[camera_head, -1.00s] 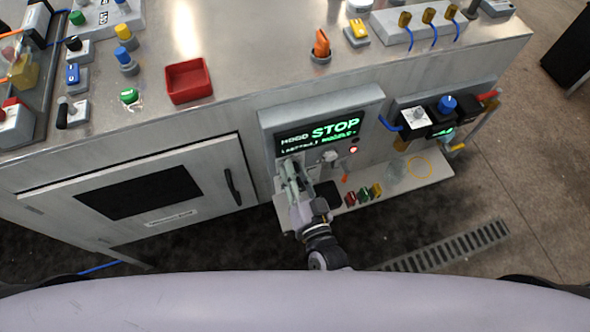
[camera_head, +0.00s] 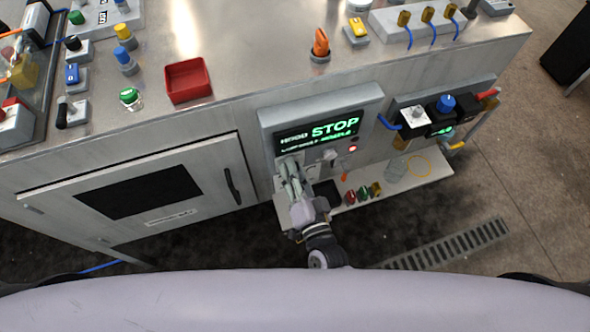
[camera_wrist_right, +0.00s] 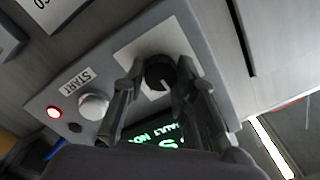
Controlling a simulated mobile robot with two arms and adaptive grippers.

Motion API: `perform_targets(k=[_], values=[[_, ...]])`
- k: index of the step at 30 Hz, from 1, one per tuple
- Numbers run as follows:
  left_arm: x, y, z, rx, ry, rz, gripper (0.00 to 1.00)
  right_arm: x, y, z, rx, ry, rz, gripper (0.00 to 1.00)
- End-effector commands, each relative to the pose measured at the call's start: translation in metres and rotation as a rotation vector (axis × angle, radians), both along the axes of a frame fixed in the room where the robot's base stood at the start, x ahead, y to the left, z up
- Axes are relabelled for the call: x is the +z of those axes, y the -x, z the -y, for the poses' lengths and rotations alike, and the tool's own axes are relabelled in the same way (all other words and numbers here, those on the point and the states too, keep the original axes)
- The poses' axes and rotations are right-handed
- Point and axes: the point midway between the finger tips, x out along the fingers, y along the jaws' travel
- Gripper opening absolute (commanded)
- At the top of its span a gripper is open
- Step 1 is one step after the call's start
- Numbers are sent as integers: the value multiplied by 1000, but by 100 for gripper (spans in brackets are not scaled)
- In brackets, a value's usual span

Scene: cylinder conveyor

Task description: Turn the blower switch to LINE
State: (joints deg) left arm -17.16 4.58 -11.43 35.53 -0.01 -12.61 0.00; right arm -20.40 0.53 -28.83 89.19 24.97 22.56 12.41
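The blower control is a grey panel (camera_head: 374,97) on the front of the machine. Its green display (camera_head: 320,132) reads STOP in large letters. A black rotary knob (camera_wrist_right: 160,73) with a white pointer mark sits on a pale square plate in the right wrist view. The plate's position lettering is not readable. My right gripper (camera_wrist_right: 160,66) has one finger on each side of the knob and appears closed on it. In the head view my right gripper (camera_head: 287,168) is at the panel's lower left and hides the knob. My left gripper is not in view.
A white START button (camera_wrist_right: 93,107) and a lit red lamp (camera_wrist_right: 54,112) are beside the knob. Small coloured connectors (camera_head: 363,194) stand on the shelf below the panel. A red tray (camera_head: 188,81) and an orange knob (camera_head: 320,45) are on the top surface.

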Motion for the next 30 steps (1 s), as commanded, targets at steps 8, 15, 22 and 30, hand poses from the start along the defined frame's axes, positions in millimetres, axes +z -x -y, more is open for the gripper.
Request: perform_targets(k=[8,15,22,30], values=[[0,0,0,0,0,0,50,0,0,0,0,1,0,46],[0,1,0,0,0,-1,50,0,0,0,0,1,0,46],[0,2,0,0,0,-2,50,-2,18,6,1,2,-4,46],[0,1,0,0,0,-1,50,-1,73,23,2,3,-3,46]])
